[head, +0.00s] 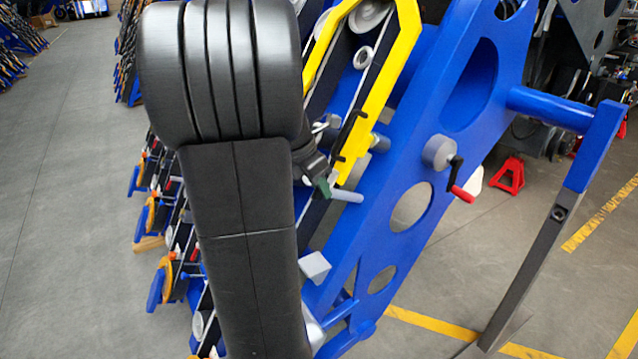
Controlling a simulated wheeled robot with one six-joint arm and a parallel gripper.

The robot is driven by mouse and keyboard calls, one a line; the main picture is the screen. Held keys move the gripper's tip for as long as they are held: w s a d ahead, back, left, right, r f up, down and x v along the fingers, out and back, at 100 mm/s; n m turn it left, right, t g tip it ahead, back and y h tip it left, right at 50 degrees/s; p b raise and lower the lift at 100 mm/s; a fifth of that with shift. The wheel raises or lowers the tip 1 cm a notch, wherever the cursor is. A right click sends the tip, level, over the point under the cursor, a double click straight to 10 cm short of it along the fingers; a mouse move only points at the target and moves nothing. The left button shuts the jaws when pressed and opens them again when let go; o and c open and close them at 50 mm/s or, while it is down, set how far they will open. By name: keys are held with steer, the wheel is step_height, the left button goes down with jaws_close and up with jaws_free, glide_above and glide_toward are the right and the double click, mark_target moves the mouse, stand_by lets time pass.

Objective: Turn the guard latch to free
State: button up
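A round grey hub with a black lever and red grip (456,175) sits on the blue side plate (400,190), right of centre; it may be the guard latch, but I cannot be sure. The lever hangs down and to the right. A yellow guard frame (385,85) runs up the chassis left of the plate. My black arm covers the left centre of the view. What looks like my gripper (322,180) shows partly past the arm, by the guard's lower end and left of the red-grip lever. Its fingers are too small and covered to tell open from shut.
A grey rod (347,195) sticks out near the guard's lower end. A blue tube (550,107) and a slanting grey post (525,265) stand at the right. A red stand (508,175) is on the floor behind. Open floor (65,180) lies left.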

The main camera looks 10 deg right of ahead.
jaws_close()
steer(key=shift+b, duration=0.35)
steer(key=m+t+b, duration=0.3)
steer(key=m+b, duration=0.1)
steer(key=b, duration=0.6)
steer(key=s+f+m+t+h+b, duration=0.1)
steer(key=m+t+b, duration=0.2)
steer(key=b, duration=0.6)
steer(key=m+t+h+b, duration=0.1)
steer(key=m+t+b, duration=0.3)
steer(key=b, duration=0.6)
steer(key=shift+s+f+m+b, duration=0.3)
steer(key=shift+s+f+m, duration=0.1)
steer(key=shift+m, duration=0.7)
steer(key=shift+a+r+m+b, duration=0.15)
steer(key=shift+m+b, duration=0.15)
steer(key=shift+b, duration=0.2)
